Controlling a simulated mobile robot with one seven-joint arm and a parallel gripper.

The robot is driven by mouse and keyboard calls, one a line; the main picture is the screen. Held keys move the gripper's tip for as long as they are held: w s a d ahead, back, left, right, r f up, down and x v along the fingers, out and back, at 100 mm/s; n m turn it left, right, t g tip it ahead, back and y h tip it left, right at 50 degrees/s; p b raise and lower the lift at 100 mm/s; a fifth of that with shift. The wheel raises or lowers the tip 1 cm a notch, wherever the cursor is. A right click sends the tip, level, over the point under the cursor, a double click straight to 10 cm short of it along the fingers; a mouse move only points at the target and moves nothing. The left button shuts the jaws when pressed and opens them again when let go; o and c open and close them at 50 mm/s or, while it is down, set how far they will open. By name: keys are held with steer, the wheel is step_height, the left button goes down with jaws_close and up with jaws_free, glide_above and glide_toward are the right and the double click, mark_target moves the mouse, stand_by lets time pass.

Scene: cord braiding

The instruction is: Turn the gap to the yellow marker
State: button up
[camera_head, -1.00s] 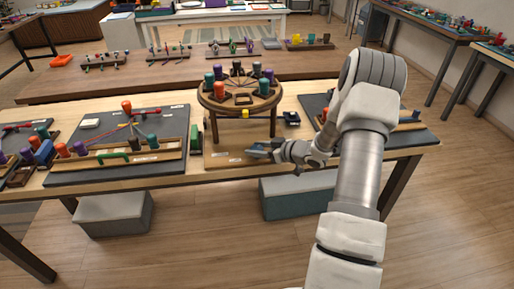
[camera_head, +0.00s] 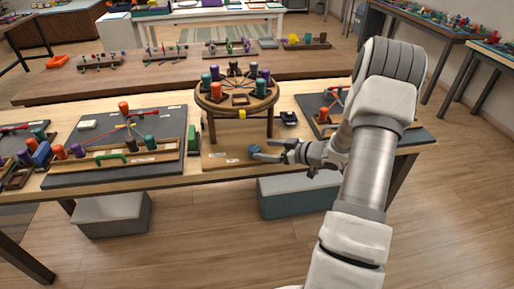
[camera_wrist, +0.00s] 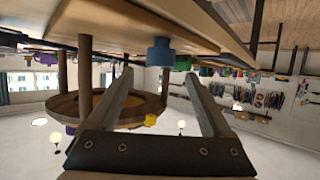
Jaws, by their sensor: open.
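A round wooden disk (camera_head: 212,101) stands on legs at the table's middle, with several coloured bobbins around its top. The yellow marker (camera_head: 242,113) is at its front edge, below a brown square frame (camera_head: 240,99). I cannot tell clearly which space is the gap. A blue knob (camera_head: 255,148) sits on the wooden base below the disk. My gripper (camera_head: 267,151) is open and empty, close to the knob's right side. In the upside-down wrist view, the knob (camera_wrist: 160,52) is just beyond my open fingers (camera_wrist: 159,73), with the marker (camera_wrist: 151,120) and disk (camera_wrist: 66,106) behind.
A dark board (camera_head: 62,178) with bobbins and cords lies left of the stand. Another board (camera_head: 416,136) is at the right, partly behind my arm. A small dark block (camera_head: 289,118) lies right of the disk. Grey bins (camera_head: 300,194) stand under the table.

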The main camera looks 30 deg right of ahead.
steer(key=p+v, duration=0.1)
steer(key=v, duration=1)
steer(key=shift+s+d, duration=0.15)
